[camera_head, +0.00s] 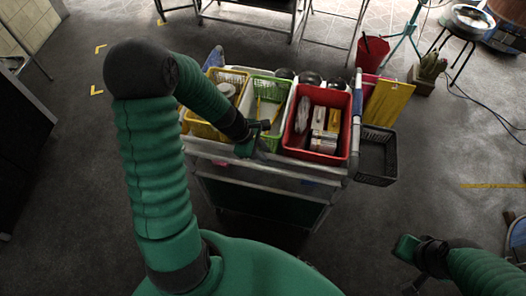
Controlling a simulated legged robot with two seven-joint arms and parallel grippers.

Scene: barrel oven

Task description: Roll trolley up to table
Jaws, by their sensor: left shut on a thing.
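The trolley (262,172) stands in front of me with coloured baskets on its top. My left gripper (262,146) is at the trolley's near edge, in front of the green basket, and is shut on the trolley's near rail. The fingertips are small and partly hidden by the arm. My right gripper (404,266) is at the lower right, apart from the trolley; its fingers are too dark to read. A metal-framed table (250,22) is at the top of the view, beyond the trolley, with floor between them.
The trolley carries a yellow basket (203,130), a green basket (284,149) and a red basket (342,155). A black crate (377,177) hangs at its right side. A red bucket (373,51), a potted cactus (428,68) and a stool (470,30) stand behind right.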

